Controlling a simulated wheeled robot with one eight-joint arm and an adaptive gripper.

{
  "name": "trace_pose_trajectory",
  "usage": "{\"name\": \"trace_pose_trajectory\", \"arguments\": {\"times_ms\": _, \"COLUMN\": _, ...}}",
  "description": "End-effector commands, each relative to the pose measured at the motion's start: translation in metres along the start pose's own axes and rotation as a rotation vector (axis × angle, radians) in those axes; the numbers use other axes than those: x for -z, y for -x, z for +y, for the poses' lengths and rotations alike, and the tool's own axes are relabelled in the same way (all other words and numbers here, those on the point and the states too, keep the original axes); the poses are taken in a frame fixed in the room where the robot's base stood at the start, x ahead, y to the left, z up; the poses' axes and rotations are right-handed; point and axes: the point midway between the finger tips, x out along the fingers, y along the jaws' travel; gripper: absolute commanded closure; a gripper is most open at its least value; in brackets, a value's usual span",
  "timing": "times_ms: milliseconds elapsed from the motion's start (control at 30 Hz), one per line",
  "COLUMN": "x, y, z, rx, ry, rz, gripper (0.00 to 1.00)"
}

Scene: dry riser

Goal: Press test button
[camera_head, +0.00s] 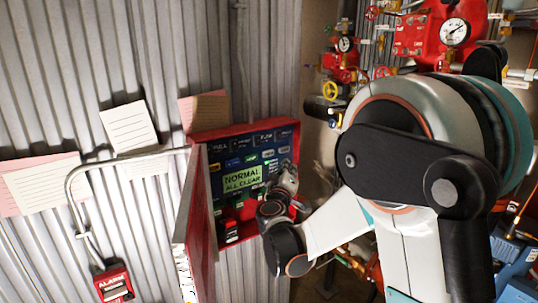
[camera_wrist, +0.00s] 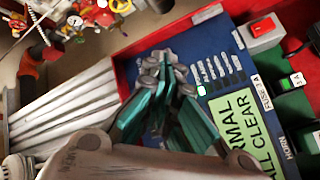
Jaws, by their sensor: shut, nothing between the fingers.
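The red alarm panel box (camera_head: 194,138) is open on the corrugated wall, with a dark blue face (camera_head: 225,155) and a green display (camera_head: 242,179) reading "NORMAL ALL CLEAR". In the wrist view the display (camera_wrist: 245,125) is rotated and partly cut off. A red switch (camera_wrist: 264,33) and a lit green switch (camera_wrist: 296,80) also show there. I cannot read which control is the test button. My gripper (camera_wrist: 165,70) is shut and empty, its fingertips over the panel face beside a row of small labelled indicators (camera_wrist: 215,72). In the head view my gripper (camera_head: 286,180) covers the panel's right part; contact cannot be told.
The panel's red door (camera_head: 190,235) stands open at the left. Red valves with a gauge (camera_head: 455,32) and pipes crowd the upper right. A conduit (camera_head: 72,190) runs to a red alarm box (camera_head: 114,284). Paper notices (camera_head: 128,126) hang on the wall.

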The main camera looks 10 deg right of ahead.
Motion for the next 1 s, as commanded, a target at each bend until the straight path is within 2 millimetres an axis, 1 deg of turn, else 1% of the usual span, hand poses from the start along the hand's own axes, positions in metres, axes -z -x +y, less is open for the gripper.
{"name": "trace_pose_trajectory", "arguments": {"times_ms": 100, "x": 0.010, "y": -0.012, "z": -0.009, "rx": 0.000, "ry": 0.000, "rz": 0.000, "gripper": 1.00}}
{"name": "trace_pose_trajectory", "arguments": {"times_ms": 300, "x": 0.021, "y": -0.029, "z": -0.021, "rx": 0.001, "ry": 0.000, "rz": 0.000, "gripper": 1.00}}
{"name": "trace_pose_trajectory", "arguments": {"times_ms": 500, "x": 0.029, "y": -0.040, "z": -0.029, "rx": 0.000, "ry": 0.000, "rz": 0.000, "gripper": 1.00}}
{"name": "trace_pose_trajectory", "arguments": {"times_ms": 1000, "x": 0.032, "y": -0.043, "z": -0.032, "rx": 0.000, "ry": 0.000, "rz": 0.000, "gripper": 1.00}}
